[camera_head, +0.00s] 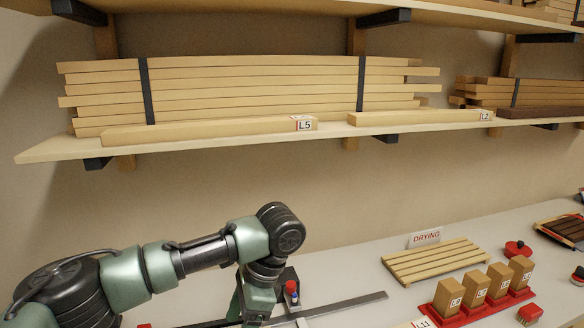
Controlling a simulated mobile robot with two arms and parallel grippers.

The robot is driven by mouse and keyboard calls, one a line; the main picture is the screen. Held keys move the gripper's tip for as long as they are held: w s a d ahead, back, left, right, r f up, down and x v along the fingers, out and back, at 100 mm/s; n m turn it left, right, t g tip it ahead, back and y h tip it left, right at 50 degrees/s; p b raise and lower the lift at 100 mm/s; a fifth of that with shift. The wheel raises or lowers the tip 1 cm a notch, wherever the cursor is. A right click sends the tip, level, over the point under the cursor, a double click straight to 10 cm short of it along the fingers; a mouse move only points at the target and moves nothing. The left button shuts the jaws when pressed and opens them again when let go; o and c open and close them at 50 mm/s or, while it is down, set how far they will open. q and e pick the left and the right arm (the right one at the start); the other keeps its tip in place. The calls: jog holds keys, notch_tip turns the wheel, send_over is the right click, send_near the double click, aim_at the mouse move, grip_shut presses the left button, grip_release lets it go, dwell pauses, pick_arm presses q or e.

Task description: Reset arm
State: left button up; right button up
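My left arm (200,258) comes in from the lower left over the workbench. It reaches to a dark joint (281,230) near the middle and then bends down out of the bottom edge. The end of this arm with its gripper fingers does not show. My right arm and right gripper are not in view.
A shelf (60,148) with strapped boards (250,85) and labelled loose boards hangs above the bench (350,268). A slatted rack (430,262) with a DRYING sign (425,238) and a red holder (447,318) with several labelled wooden blocks stand right. A metal bar (345,305) lies near my arm.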

pick_arm(q)
jog(key=s+d+f+n+t+h, duration=0.1)
jog(key=s+d+f+n+h, duration=0.2)
jog(key=s+d+f+h, duration=0.85)
jog(key=s+a+f+n+t+y, duration=0.25)
jog(key=s+a+f+n, duration=0.2)
jog(key=s+a, duration=0.4)
jog(key=s+a+f+n+t+y, duration=0.1)
jog(key=s+a+f+n+y, duration=0.35)
jog(key=a, duration=0.75)
jog(key=s+a+f+g+b, duration=0.1)
jog(key=s+f+b, duration=0.15)
jog(key=f, duration=1.45)
jog(key=s+f+b, duration=0.1)
jog(key=f+b, duration=0.2)
jog(key=f, duration=1.3)
jog(key=s+a+f+g+b, duration=0.1)
jog(key=s+a+f+b, duration=0.2)
jog(key=s+f, duration=1.3)
notch_tip(320, 180, down, 3)
jog(key=shift+b, duration=0.7)
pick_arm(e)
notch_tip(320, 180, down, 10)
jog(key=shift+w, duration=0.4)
